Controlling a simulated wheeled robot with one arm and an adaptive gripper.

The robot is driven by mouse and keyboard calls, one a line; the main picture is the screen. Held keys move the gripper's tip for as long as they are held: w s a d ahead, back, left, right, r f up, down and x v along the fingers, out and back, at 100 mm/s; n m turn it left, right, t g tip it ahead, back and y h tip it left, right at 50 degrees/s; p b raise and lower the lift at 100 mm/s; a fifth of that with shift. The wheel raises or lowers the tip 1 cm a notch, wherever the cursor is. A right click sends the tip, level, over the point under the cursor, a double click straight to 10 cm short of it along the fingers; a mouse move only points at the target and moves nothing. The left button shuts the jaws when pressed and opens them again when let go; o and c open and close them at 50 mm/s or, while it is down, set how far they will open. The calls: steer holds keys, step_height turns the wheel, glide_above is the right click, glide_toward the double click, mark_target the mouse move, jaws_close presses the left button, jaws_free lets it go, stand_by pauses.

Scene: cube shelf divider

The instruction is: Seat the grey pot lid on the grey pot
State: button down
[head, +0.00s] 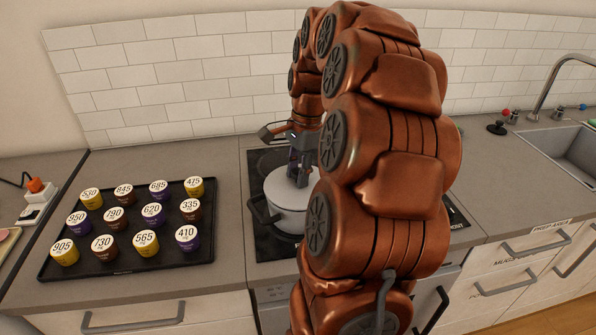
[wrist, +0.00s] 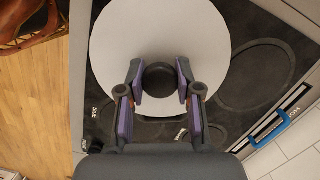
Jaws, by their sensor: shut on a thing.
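The grey pot (head: 291,222) stands on the black hob, with a dark handle on its left side. The pale grey lid (head: 284,188) is over the pot's mouth. In the wrist view the lid (wrist: 158,38) is a wide round disc with a dark round knob (wrist: 158,82) and hides the pot beneath. My gripper (head: 298,172) is above the lid, fingers pointing down. In the wrist view my gripper (wrist: 159,80) is shut on the knob, one finger on each side. My arm hides the right part of the pot and lid. I cannot tell whether the lid's rim touches the pot.
A black tray (head: 120,266) with several numbered cups lies left of the hob (head: 256,163). A tiled wall stands behind. A sink (head: 575,150) is at the far right. A blue-handled item (wrist: 270,130) lies near the hob's edge in the wrist view.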

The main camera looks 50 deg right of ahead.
steer(key=shift+f, duration=0.5)
stand_by(0.3)
steer(key=c, duration=1.1)
jaws_free()
steer(key=o, duration=0.6)
steer(key=shift+c, duration=0.2)
steer(key=shift+s+d+r+p, duration=0.1)
steer(key=shift+d+r+p, duration=0.15)
steer(key=shift+r, duration=1.1)
steer(key=shift+d+r+p, duration=0.15)
steer(key=shift+r+p, duration=0.15)
steer(key=shift+r, duration=1)
steer(key=shift+s+d+r+p, duration=0.1)
steer(key=shift+d+r+p, duration=0.15)
steer(key=shift+r, duration=1.1)
steer(key=shift+a, duration=0.1)
